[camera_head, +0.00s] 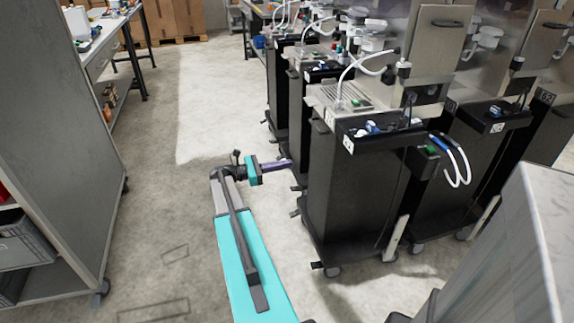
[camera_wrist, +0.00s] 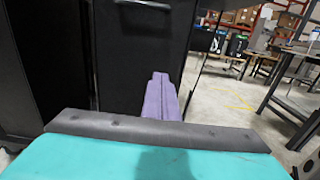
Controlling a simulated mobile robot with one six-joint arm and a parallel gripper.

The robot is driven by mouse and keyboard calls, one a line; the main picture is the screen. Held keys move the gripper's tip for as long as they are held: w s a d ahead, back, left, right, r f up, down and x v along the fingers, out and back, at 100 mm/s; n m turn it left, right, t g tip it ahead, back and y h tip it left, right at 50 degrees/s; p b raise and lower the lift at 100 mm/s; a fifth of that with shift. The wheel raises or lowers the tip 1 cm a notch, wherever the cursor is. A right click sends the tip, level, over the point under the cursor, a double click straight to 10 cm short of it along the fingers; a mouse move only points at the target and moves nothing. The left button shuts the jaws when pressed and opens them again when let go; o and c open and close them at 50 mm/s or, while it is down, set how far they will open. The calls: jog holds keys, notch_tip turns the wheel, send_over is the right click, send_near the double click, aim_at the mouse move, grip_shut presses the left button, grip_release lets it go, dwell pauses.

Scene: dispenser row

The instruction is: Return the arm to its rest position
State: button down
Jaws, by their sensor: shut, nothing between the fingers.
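My gripper (camera_head: 289,163) is at the end of my teal and grey arm, which reaches forward low over the aisle. Its purple fingers point right, toward the side of a black dispenser cart (camera_head: 345,195). In the wrist view the fingers of my gripper (camera_wrist: 161,76) lie together, shut and empty. A black cabinet panel (camera_wrist: 140,50) with a handle at its top stands close in front of them. I cannot tell whether the fingertips touch it.
Dispenser carts with white hoses stand in rows at the right. A grey panelled shelf unit (camera_head: 55,150) stands at the left, with a workbench (camera_head: 97,40) beyond it. The concrete floor (camera_head: 200,110) between is clear. Cardboard boxes (camera_head: 175,18) stand far back.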

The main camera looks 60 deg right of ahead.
dwell(0.3)
jog(key=w+a+f+n+t+h+p, duration=0.1)
jog(key=w+a+f+n+t, duration=0.1)
jog(key=w+a+f, duration=0.3)
jog(key=w+a+f+n+t+p, duration=0.1)
jog(key=w+a, duration=0.1)
jog(key=a, duration=0.5)
jog(key=w+a+f+n+t+h+p, duration=0.1)
jog(key=w+a+f+n+t, duration=0.1)
jog(key=w+a+f, duration=0.3)
jog(key=s+a+f+n+t+y+p, duration=0.15)
jog(key=a+f, duration=0.35)
jog(key=a, duration=0.5)
jog(key=s+a+f+m+y, duration=0.4)
jog(key=s+a+f+m, duration=0.1)
jog(key=a, duration=0.8)
jog(key=s+a+f+m+t+y+p, duration=0.1)
jog(key=s+a+f+m+y, duration=0.3)
jog(key=s+a, duration=0.3)
jog(key=s+a+f+m+y+p, duration=0.1)
jog(key=s+a+f+m+y, duration=0.3)
jog(key=a, duration=1.4)
jog(key=s+f+m, duration=0.2)
jog(key=s, duration=0.1)
jog(key=shift+a+f+y, duration=0.2)
jog(key=shift+a+y, duration=0.1)
jog(key=shift+y, duration=0.05)
